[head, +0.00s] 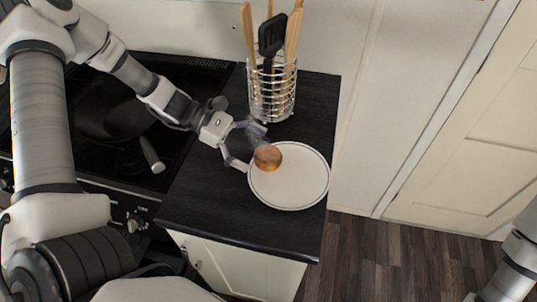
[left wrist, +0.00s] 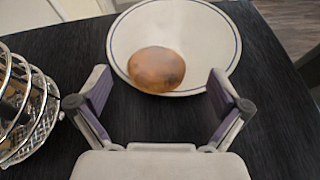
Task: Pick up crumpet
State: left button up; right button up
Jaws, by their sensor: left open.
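The crumpet (head: 267,157) is a round golden-brown piece at the left edge of a white plate (head: 300,182) with a thin dark rim line. In the left wrist view the crumpet (left wrist: 157,69) lies on the near part of the plate (left wrist: 205,40). My left gripper (head: 254,148) is open at the plate's left side. In the left wrist view its two fingers (left wrist: 160,90) are spread to either side of the crumpet's near edge, with no contact visible. My right gripper is out of view; only part of my right arm shows at the lower right.
A wire utensil holder (head: 272,92) with wooden tools and a black spatula stands behind the plate, close to my left gripper. A black hob (head: 110,120) with a pan lies to the left. The dark worktop (head: 215,205) is clear in front; its right edge drops to the floor.

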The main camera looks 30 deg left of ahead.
aim_at(266, 153)
pick_arm(q)
jog(key=shift+w+d+f, duration=0.2)
jog(key=shift+d+f, duration=0.3)
jog(key=shift+d, duration=0.05)
jog(key=shift+w+d+f, duration=0.2)
jog(key=shift+d+f, duration=0.25)
jog(key=shift+d, duration=0.1)
jog(key=shift+w+d+f, duration=0.1)
jog(key=shift+w+d, duration=0.1)
jog(key=shift+w, duration=0.05)
jog(key=shift+s+d, duration=0.1)
jog(key=shift+s, duration=0.15)
jog(key=c, duration=1.2)
jog(key=shift+r, duration=0.2)
